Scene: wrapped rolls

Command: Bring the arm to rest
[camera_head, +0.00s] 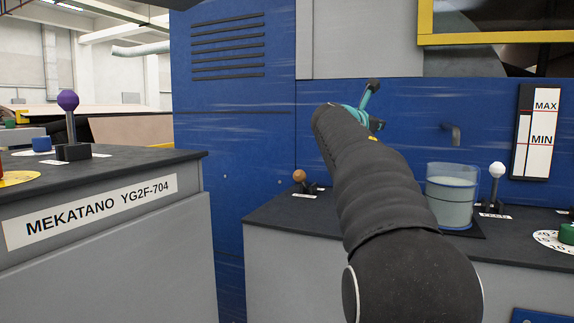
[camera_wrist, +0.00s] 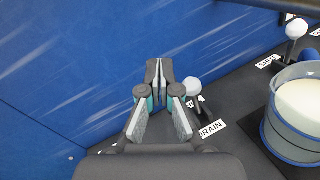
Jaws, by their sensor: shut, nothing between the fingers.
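My gripper (camera_head: 371,92) is raised in front of the blue machine wall, at the end of my dark sleeved arm, above the dark counter. In the wrist view the fingertips of my gripper (camera_wrist: 158,70) meet, with nothing between them. A ball-topped lever (camera_wrist: 192,88) shows just right of the fingers, beside a label reading DRAIN. I cannot tell how far below the fingers it is. My arm hides part of the counter in the head view.
A clear container of pale liquid (camera_head: 451,197) stands right of my arm, near a white-knobbed lever (camera_head: 497,171). A MEKATANO console (camera_head: 105,235) with a purple-knobbed lever (camera_head: 68,102) stands at left.

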